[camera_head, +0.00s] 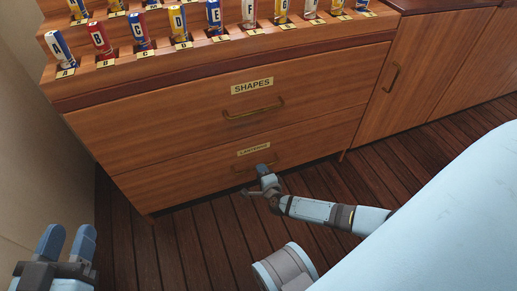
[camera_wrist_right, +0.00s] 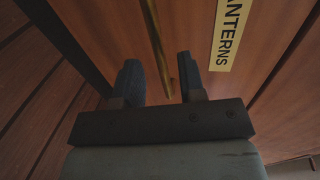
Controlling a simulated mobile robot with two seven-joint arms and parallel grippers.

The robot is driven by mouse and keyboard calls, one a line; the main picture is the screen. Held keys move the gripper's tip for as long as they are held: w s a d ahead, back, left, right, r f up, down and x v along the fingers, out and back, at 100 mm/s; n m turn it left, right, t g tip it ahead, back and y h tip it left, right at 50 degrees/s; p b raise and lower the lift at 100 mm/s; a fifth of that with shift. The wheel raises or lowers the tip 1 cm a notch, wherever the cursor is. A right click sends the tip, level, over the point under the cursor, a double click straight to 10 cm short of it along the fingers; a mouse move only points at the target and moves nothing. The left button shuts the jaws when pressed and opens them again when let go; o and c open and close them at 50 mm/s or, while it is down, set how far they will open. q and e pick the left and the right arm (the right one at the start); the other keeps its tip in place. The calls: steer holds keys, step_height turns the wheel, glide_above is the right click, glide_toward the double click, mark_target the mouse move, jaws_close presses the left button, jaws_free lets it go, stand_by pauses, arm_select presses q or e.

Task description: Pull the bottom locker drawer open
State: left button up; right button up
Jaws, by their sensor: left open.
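The bottom drawer (camera_head: 185,184) is the lower wooden front of the cabinet and looks flush with the drawer above. It bears a yellow label (camera_head: 254,149) that reads LANTERNS in the right wrist view (camera_wrist_right: 229,35). My right gripper (camera_head: 265,172) is at this drawer's brass handle and hides part of it in the head view. In the right wrist view its two fingers stand apart, with the handle (camera_wrist_right: 157,45) running between them and gaps visible. My left gripper (camera_head: 67,243) is open and empty at the lower left, away from the cabinet.
The upper drawer (camera_head: 160,105), labelled SHAPES, is closed and has its own handle (camera_head: 254,110). Lettered cans (camera_head: 138,30) stand in stepped rows on top. A cupboard door (camera_head: 410,70) is at the right. Dark plank floor (camera_head: 190,240) lies clear before the drawers.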

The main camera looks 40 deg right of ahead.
arm_select(q)
steer(key=shift+w+a+m+t+b, duration=0.25)
steer(key=shift+w+m+t+b, duration=0.15)
steer(key=shift+m+b, duration=0.2)
arm_select(e)
steer(key=shift+x, duration=1.8)
arm_select(q)
steer(key=shift+r, duration=0.2)
arm_select(e)
jaws_close()
arm_select(q)
steer(key=shift+r, duration=0.1)
arm_select(e)
steer(key=shift+s, duration=0.1)
